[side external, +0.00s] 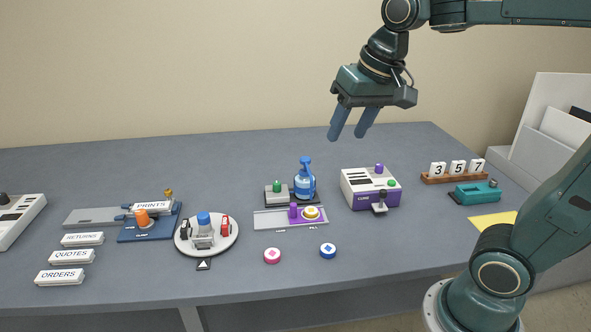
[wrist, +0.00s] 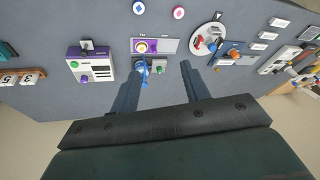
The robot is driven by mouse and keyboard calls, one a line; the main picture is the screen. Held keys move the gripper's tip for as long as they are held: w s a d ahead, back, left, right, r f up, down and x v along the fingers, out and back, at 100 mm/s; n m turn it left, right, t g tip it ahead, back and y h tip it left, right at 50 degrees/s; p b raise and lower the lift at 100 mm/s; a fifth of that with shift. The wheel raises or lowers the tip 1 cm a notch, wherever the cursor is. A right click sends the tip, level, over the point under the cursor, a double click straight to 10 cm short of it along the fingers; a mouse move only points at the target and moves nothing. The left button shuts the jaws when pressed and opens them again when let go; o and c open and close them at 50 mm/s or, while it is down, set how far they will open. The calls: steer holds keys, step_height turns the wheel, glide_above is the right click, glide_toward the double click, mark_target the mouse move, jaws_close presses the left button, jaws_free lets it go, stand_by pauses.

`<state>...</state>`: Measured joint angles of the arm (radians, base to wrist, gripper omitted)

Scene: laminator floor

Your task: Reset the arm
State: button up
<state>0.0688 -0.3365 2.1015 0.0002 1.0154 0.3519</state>
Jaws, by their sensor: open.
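My gripper (side external: 352,122) is open and empty, raised well above the back of the grey table (side external: 330,275). Its two blue-grey fingers are apart and point down in the side external view. In the wrist view my gripper (wrist: 158,82) shows both fingers spread. The blue pump bottle (side external: 305,182) stands on the table below and to the left of it; in the wrist view the blue bottle (wrist: 143,72) shows beside the left finger, partly hidden. Nothing touches the fingers.
A white-and-purple machine (side external: 370,189) stands below the gripper. A round white turntable (side external: 222,240), a blue stamp base (side external: 150,228), label blocks (side external: 72,256), number blocks (side external: 457,168) and a teal device (side external: 477,193) lie around. White trays (side external: 555,135) stand at right. The air around the gripper is clear.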

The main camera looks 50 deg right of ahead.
steer(key=s+a+f+n+t, duration=0.1)
steer(key=s+f+n, duration=0.3)
steer(key=s, duration=0.7)
steer(key=shift+a+f+n, duration=0.4)
steer(key=shift+a+f, duration=0.1)
steer(key=shift+f, duration=0.1)
